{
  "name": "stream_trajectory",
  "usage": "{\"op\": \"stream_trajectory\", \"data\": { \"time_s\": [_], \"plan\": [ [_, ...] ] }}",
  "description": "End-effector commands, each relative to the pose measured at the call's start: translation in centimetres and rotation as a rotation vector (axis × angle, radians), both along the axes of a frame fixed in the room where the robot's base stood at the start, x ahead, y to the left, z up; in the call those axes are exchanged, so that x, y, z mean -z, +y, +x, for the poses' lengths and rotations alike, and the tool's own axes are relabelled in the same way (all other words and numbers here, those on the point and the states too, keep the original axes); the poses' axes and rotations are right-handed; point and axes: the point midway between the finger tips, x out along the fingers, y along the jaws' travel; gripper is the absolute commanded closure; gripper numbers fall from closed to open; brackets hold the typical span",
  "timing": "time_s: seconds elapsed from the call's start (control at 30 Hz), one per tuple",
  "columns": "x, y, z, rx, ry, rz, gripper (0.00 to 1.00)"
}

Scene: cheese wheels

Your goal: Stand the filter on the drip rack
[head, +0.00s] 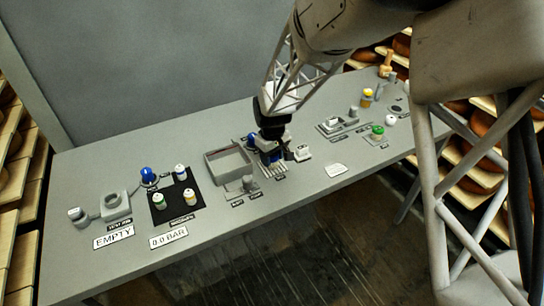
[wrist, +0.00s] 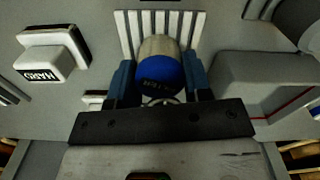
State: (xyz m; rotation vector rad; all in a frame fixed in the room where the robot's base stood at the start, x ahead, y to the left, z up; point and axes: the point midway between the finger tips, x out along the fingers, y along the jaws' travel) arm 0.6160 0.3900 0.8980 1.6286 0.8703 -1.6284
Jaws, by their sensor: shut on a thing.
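My gripper (wrist: 161,85) is shut on the filter (wrist: 160,72), a pale round body with a blue lettered end, held between two dark blue fingers. The drip rack (wrist: 130,25), a row of white slats, lies directly behind the filter in the wrist view. The filter overlaps the slats there; I cannot tell if it touches them. In the head view my gripper (head: 270,150) is low over the middle of the table and hides most of the rack and filter.
A grey open tray (head: 209,168) stands left of my gripper, and a white block (head: 302,153) stands close on the right. Farther left are a black mat (head: 174,204) with several small capped bottles, another blue-topped piece (head: 148,174) and signs reading EMPTY (head: 113,237) and 0.0 BAR (head: 169,238).

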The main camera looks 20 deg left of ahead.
Motion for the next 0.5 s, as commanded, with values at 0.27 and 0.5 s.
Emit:
{"op": "stream_trajectory", "data": {
  "time_s": [0.27,0.5],
  "plan": [
    [0.03,-0.01,-0.01,0.000,0.000,0.000,0.78],
    [0.30,0.00,-0.01,0.000,0.000,0.000,0.43]
  ]
}}
